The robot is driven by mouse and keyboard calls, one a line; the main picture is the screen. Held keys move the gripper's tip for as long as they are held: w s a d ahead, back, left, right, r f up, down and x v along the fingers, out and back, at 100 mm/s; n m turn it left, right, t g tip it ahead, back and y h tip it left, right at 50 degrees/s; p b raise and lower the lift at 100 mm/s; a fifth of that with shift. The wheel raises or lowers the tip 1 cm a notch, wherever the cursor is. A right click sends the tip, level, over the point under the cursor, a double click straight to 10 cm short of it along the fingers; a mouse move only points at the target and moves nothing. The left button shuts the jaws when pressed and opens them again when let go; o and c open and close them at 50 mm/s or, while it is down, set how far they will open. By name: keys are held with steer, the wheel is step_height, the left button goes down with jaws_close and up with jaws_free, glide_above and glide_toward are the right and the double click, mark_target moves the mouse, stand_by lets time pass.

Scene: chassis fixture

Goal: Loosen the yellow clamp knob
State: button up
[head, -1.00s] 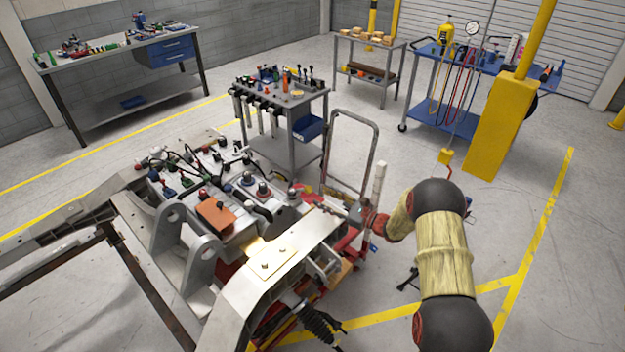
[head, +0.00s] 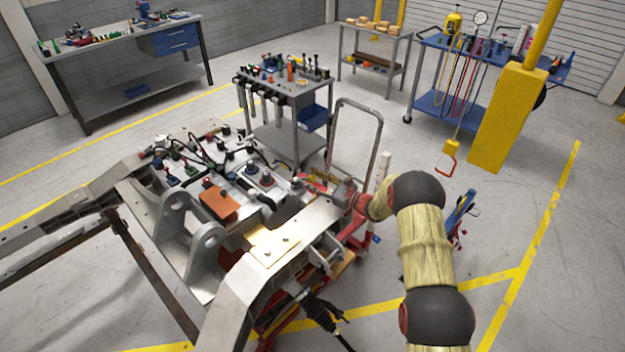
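My arm comes in from the lower right, and its red wrist reaches left to the right side of the grey metal chassis (head: 310,222). My gripper (head: 338,190) is small and dark at the end of that wrist, just above the chassis's far right corner. Its fingers are too small to tell apart, so I cannot see whether it is open, shut or touching anything. I cannot clearly make out the yellow clamp knob. Small yellow bits (head: 322,176) show just beyond my gripper, but their shape is unclear.
An orange-brown block (head: 219,203) and several cables and connectors lie on the chassis. A grey tool cart (head: 283,92) stands behind it. A yellow post (head: 508,115) and a blue cart (head: 445,103) stand at the back right.

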steer(key=shift+c, duration=1.2)
steer(key=c, duration=0.7)
jaws_close()
steer(key=shift+n+b, duration=0.3)
steer(key=shift+b, duration=0.05)
